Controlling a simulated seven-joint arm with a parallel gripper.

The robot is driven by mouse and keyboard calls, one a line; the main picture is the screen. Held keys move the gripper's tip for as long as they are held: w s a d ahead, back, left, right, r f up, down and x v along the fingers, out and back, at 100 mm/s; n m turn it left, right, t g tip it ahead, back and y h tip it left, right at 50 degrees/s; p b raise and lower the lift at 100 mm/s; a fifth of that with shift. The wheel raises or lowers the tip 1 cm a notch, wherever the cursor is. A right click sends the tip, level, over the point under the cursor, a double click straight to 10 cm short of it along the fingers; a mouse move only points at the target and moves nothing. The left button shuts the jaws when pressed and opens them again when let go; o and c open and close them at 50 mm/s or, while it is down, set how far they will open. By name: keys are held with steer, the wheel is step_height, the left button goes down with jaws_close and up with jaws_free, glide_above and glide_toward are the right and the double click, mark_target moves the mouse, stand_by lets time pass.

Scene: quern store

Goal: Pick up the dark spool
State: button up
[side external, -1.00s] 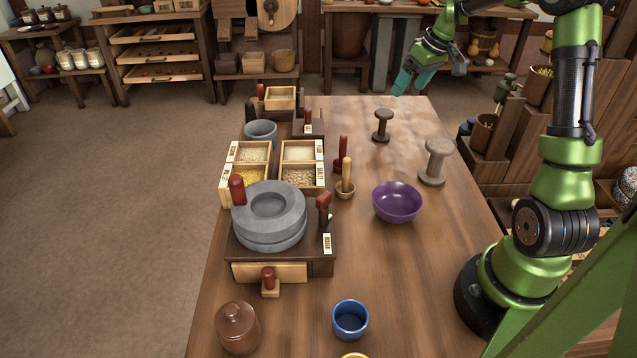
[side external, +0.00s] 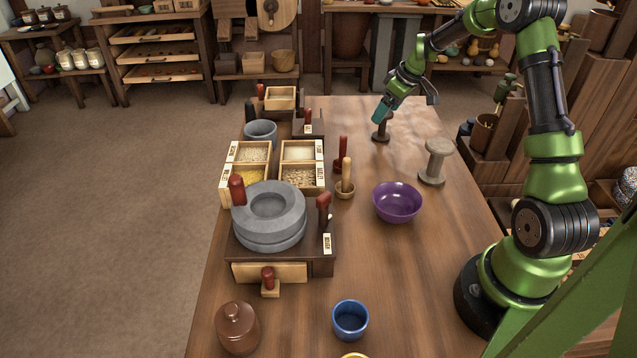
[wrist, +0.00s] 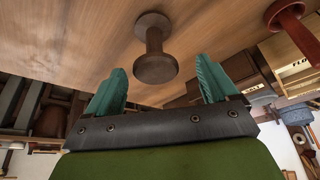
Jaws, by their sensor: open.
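The dark spool (side external: 381,131) stands upright on the wooden table toward its far end. In the wrist view, the dark spool (wrist: 155,50) shows ahead of the fingertips, between their lines. My gripper (side external: 382,112) is just above and at the spool in the side view, with its teal fingers covering part of the spool's top. In the wrist view, the two teal fingers of my gripper (wrist: 163,78) are wide apart with nothing between them. I cannot tell from these views whether a finger touches the spool.
A paler spool (side external: 436,162) stands nearer on the right. A purple bowl (side external: 397,203) is in front of it. A dark red pestle-like piece (side external: 341,155) and grain boxes (side external: 302,151) stand to the left. The table between the dark spool and the bowl is clear.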

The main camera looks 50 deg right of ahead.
mark_target(382, 126)
steer(key=x, duration=0.5)
steer(key=shift+d, duration=0.25)
steer(key=shift+c, duration=0.2)
steer(key=c, duration=1.1)
